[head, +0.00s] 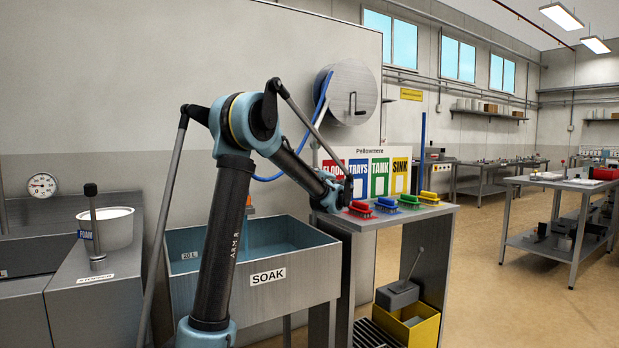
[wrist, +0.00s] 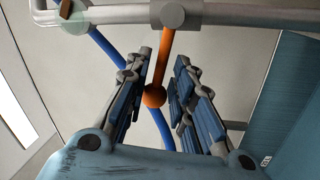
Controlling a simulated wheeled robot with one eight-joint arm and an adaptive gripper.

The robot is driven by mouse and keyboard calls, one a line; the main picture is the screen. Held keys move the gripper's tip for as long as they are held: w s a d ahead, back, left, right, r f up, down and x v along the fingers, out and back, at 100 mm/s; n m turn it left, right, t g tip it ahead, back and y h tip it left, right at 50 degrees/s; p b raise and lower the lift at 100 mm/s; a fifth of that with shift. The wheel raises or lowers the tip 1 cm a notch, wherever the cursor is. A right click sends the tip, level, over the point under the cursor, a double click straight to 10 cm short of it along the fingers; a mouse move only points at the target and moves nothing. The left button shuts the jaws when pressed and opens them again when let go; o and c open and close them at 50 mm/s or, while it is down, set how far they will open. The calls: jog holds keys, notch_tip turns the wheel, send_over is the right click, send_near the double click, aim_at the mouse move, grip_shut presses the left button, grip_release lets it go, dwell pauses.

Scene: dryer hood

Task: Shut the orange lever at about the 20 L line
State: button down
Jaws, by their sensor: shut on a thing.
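The orange lever (wrist: 163,62) hangs from a grey pipe fitting in the wrist view and ends in a round orange knob. My gripper (wrist: 163,57) has its blue-padded fingers on both sides of the lever and is shut on it near the knob. In the head view, a small orange piece (head: 249,202) shows behind my arm; most of it is hidden. The SOAK basin (head: 268,277) holds bluish water. Its 20 L mark (head: 190,256) is on the inner left wall; I cannot tell the exact water level against it.
A metal pipe (wrist: 120,14) and a blue hose (wrist: 107,47) run close to my fingers. Coloured brushes (head: 386,204) sit on a steel table right of the basin. A yellow crate (head: 425,330) stands below.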

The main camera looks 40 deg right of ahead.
jog(key=shift+a, duration=0.3)
jog(key=c, duration=1.8)
grip_release()
jog(key=shift+o, duration=0.6)
jog(key=shift+a+r, duration=0.15)
jog(key=v, duration=1.2)
